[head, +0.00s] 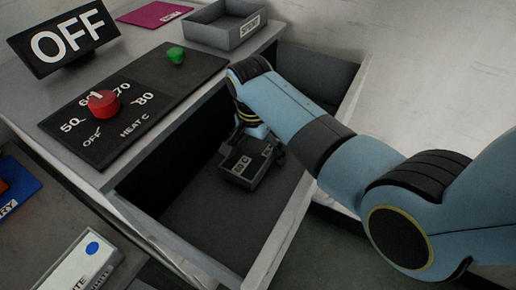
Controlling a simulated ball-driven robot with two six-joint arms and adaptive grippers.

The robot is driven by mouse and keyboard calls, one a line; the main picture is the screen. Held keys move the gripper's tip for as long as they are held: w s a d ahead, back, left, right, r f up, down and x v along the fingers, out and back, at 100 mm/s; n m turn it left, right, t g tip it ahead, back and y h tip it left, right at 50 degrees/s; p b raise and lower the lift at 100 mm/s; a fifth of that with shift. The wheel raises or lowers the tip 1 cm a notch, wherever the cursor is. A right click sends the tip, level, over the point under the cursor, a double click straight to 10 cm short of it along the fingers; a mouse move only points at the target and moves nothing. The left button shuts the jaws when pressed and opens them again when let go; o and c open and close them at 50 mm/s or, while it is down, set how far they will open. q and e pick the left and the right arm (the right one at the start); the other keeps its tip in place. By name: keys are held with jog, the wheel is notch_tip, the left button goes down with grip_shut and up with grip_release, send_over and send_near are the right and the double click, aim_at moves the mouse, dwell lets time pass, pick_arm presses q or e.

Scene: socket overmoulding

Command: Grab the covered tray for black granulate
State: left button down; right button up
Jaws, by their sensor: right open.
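A small dark grey tray (241,172) with pale lettering on top lies on the floor of the open drawer (222,208); I cannot read the lettering clearly. My right arm reaches in from the right, and my right gripper (266,144) is down in the drawer at the tray's far edge. The gripper is open; its fingers are small, dark and partly hidden by the wrist. I cannot tell whether they touch the tray. My left gripper is not in view.
A grey open tray (225,32) and a white labelled box (82,268) also show.

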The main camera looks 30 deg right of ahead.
jog(key=shift+c, duration=0.3)
jog(key=c, duration=1.5)
jog(key=shift+o, duration=0.2)
